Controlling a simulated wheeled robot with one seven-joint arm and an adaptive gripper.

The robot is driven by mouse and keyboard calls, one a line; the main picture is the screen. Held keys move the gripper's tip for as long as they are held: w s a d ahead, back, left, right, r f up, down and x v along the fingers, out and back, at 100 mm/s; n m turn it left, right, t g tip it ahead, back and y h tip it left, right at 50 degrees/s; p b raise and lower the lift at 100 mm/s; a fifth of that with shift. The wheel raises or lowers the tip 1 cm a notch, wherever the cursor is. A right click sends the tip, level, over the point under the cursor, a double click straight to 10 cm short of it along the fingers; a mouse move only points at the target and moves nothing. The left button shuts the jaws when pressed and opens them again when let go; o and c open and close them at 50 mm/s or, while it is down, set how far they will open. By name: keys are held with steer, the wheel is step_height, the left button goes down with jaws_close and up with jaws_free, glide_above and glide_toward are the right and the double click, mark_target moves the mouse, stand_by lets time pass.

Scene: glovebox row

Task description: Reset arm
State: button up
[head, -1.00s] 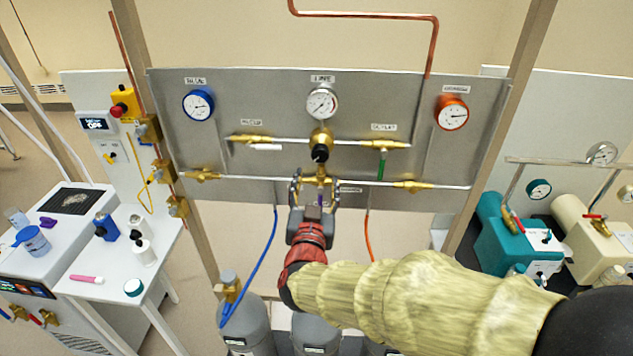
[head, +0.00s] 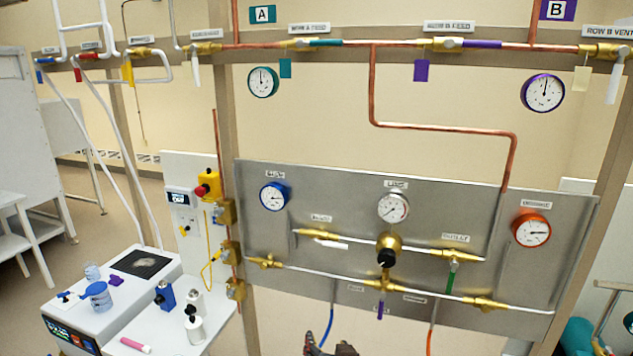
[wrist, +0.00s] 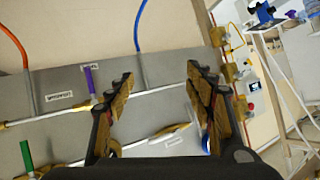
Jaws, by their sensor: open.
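My gripper (wrist: 160,100) is open and empty in the wrist view, its two fingers apart with the grey manifold panel behind them. In the head view only the tips of my gripper (head: 330,348) show at the bottom edge, below the panel (head: 340,185); the rest of my arm is out of that picture. A purple-handled valve (head: 380,305) hangs from the panel's lower pipe. Its purple handle (wrist: 90,80) also shows in the wrist view, left of the fingers and apart from them.
A brass regulator with a black knob (head: 387,257) and a green-handled valve (head: 451,275) stick out from the panel. Blue (head: 328,325) and orange (head: 432,330) hoses hang below it. A white bench (head: 190,325) with bottles stands at left. Copper overhead pipes (head: 370,45) run above.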

steer(key=s+d+f+n+g, duration=0.1)
steer(key=s+d+n+g, duration=0.15)
steer(key=s+g, duration=0.9)
steer(key=s+d+r+m+t+h, duration=0.1)
steer(key=s+d+r+t, duration=0.4)
steer(key=s+d, duration=0.8)
step_height(320, 180, up, 3)
steer(key=shift+d+f+m+h+b, duration=0.15)
steer(key=shift+d+m+h+b, duration=0.15)
steer(key=shift+m+h+b, duration=0.15)
steer(key=shift+t, duration=0.25)
